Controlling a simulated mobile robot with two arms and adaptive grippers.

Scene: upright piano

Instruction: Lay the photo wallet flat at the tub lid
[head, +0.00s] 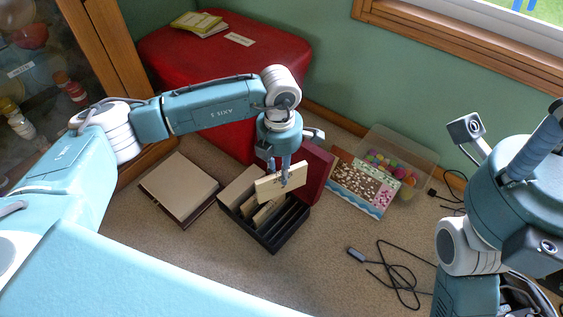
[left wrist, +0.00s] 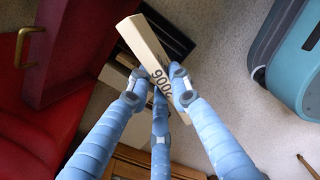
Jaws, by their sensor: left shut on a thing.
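My left gripper (head: 286,180) is shut on a cream photo wallet (head: 272,188) and holds it above a black slotted box (head: 282,240). In the left wrist view the fingers (left wrist: 157,92) close around the wallet (left wrist: 145,42), which is a tilted slim block with dark digits on its edge. A clear tub (head: 424,156) with colourful balls stands on the carpet at the right. A patterned panel (head: 352,184) lies against its near left side; I cannot tell whether this is the tub lid. My right gripper is out of view.
Other cream wallets (head: 240,186) sit in the black box. A dark red panel (head: 318,168) stands behind it. A brown-edged cream square (head: 180,186) lies at left, and a large red seat (head: 225,55) behind. A black cable (head: 395,275) crosses the carpet at right.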

